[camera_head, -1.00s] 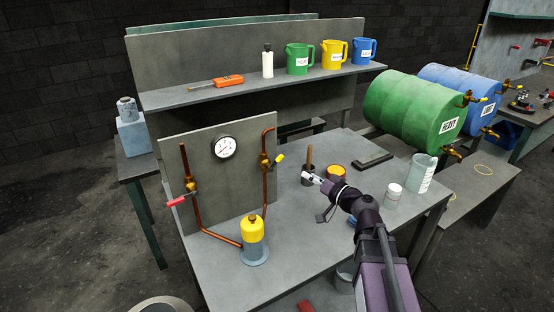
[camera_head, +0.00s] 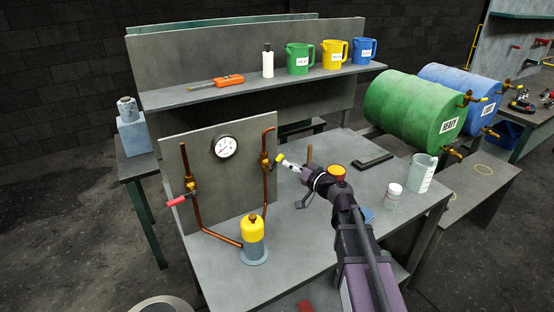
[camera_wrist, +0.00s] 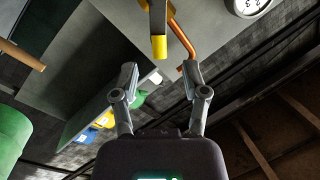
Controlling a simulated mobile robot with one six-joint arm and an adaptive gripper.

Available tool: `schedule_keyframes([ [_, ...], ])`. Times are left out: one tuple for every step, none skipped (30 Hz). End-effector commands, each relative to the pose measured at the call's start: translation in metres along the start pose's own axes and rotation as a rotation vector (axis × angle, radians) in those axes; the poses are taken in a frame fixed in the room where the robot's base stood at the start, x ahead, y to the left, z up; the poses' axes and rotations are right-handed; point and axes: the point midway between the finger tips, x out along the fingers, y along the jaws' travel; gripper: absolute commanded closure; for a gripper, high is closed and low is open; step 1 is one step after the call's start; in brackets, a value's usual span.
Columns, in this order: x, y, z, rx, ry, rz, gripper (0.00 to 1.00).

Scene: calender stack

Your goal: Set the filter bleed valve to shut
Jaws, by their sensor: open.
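Two valves sit on copper pipes on a grey upright panel (camera_head: 222,192). The right valve (camera_head: 265,163) has a yellow-tipped lever (camera_head: 279,158); the left valve (camera_head: 191,191) has a red-tipped lever (camera_head: 176,201) pointing left and slightly down. No label shows which is the filter bleed valve. My gripper (camera_head: 287,164) is open and empty at the yellow lever tip. In the wrist view the yellow tip (camera_wrist: 159,47) lies just beyond and between my open fingertips (camera_wrist: 160,72). I cannot tell whether they touch it.
A yellow canister (camera_head: 252,230) on a grey base stands below the panel. A round gauge (camera_head: 224,147) is on the panel. A white jar (camera_head: 393,195) and a jug (camera_head: 421,173) stand at the bench's right.

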Motion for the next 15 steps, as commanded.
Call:
schedule_keyframes([
  [0.011,0.001,-0.001,0.0,-0.001,-0.001,0.42],
  [0.015,0.001,-0.001,0.0,-0.001,-0.001,0.42],
  [0.021,0.001,-0.001,0.0,0.0,-0.001,0.42],
  [0.025,0.001,-0.001,0.0,-0.001,-0.001,0.42],
  [0.029,0.001,-0.001,0.0,-0.001,-0.001,0.42],
  [0.035,0.001,0.0,0.0,-0.001,-0.001,0.42],
  [0.038,0.001,-0.001,0.0,-0.001,-0.001,0.42],
  [0.041,0.001,-0.001,0.0,0.0,0.0,0.42],
  [0.045,0.001,-0.001,0.0,0.0,0.0,0.42],
  [0.047,0.001,-0.001,0.0,0.0,0.0,0.42],
  [0.049,0.001,-0.001,0.0,0.0,0.0,0.42],
  [0.052,0.001,0.0,0.0,0.0,0.0,0.42],
  [0.053,0.0,0.0,0.0,0.0,0.0,0.42],
  [0.055,0.0,0.0,0.0,0.0,0.0,0.42],
  [0.056,0.0,0.0,0.0,0.0,0.0,0.42],
])
